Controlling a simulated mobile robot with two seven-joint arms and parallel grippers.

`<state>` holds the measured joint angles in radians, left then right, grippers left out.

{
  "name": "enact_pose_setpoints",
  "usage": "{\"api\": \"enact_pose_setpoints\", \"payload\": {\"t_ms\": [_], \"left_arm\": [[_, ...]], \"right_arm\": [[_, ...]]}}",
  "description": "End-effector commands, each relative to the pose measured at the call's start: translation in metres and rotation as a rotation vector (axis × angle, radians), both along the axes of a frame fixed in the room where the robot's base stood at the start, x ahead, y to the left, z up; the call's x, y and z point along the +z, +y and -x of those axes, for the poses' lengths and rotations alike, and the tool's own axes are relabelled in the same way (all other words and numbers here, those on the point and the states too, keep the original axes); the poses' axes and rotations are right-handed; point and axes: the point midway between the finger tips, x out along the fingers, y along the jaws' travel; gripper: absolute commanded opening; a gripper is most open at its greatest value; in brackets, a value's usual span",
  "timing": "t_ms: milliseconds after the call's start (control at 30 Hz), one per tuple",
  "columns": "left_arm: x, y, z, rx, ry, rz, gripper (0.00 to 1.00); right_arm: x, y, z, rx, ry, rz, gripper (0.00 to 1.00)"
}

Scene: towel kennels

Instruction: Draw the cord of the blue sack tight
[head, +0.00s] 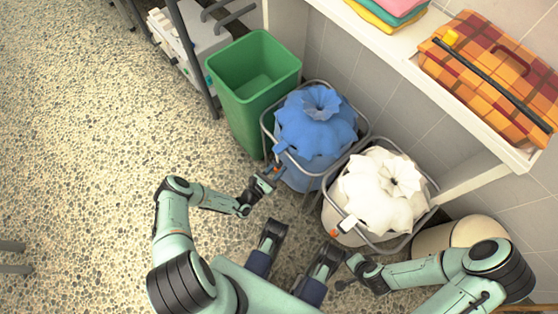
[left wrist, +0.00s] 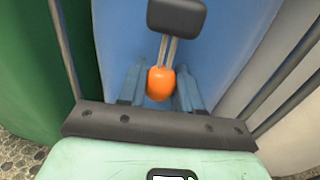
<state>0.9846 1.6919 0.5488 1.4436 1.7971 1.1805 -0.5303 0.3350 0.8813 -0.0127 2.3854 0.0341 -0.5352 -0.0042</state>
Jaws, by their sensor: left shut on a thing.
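The blue sack (head: 312,135) stands in a wire frame, its top bunched into folds around a small ruffled neck. In the left wrist view its blue side (left wrist: 225,50) fills the middle. Two pale cord strands (left wrist: 168,50) run from a dark block (left wrist: 177,17) to an orange bead (left wrist: 160,84). My left gripper (head: 270,174) is at the sack's front left side. Its fingers (left wrist: 160,92) are shut on the orange bead, with the dark block a little apart from it. My right gripper (head: 346,284) is low in front, away from the blue sack; its jaws are too small to read.
A green bin (head: 250,85) stands close on the left of the blue sack. A white sack (head: 375,190) in a wire frame (head: 432,208) stands close on the right. A shelf with an orange plaid case (head: 490,70) is above right. Open floor (head: 80,150) lies left.

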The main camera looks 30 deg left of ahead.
Motion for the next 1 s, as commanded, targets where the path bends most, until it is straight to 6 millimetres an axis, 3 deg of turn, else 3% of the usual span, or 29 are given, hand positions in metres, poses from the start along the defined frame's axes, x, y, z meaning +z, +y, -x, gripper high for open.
{"api": "enact_pose_setpoints", "payload": {"t_ms": [167,200,267,667,1000], "left_arm": [[-0.001,0.001,0.000,0.002,0.005,-0.002,0.00],[-0.001,0.001,0.000,0.002,0.005,-0.002,0.43],[-0.001,0.001,0.000,0.002,0.004,-0.001,0.58],[0.000,0.002,0.007,0.001,0.003,-0.001,0.58],[0.001,0.019,0.075,0.004,0.005,0.000,0.58]], "right_arm": [[0.000,0.000,0.000,0.000,0.000,-0.001,0.55],[0.000,0.000,0.000,0.001,-0.001,-0.001,0.55],[0.000,0.000,0.000,0.001,-0.001,-0.001,0.55],[0.004,0.001,-0.004,0.002,-0.013,0.000,0.55],[0.034,0.006,-0.035,0.008,-0.118,0.004,0.55]]}}
